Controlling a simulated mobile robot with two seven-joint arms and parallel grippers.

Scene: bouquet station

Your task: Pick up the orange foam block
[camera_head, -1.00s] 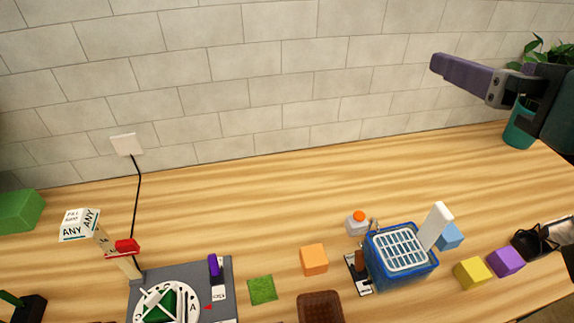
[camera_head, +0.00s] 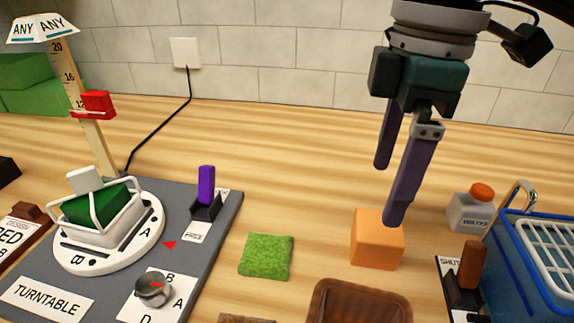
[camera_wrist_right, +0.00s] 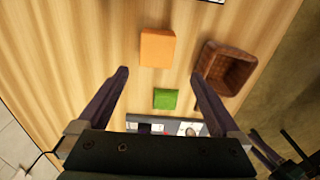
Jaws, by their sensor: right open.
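The orange foam block (camera_head: 376,242) sits on the wooden table in the head view, right of a green moss square. It also shows in the right wrist view (camera_wrist_right: 157,48), beyond the fingertips and about between their lines. My right gripper (camera_head: 388,195) points down above and just behind the block, with its purple fingers apart and nothing between them. In the right wrist view the open fingers (camera_wrist_right: 160,73) do not touch the block. In the head view one fingertip overlaps the block's top edge; I cannot tell the exact height gap.
The green moss square (camera_head: 266,256) and a brown basket (camera_head: 318,290) lie close to the block. A grey turntable board (camera_head: 222,222) stands left. A bottle with an orange cap (camera_head: 469,212), a shutter switch and a blue basket (camera_head: 508,255) stand right. Table behind the block is clear.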

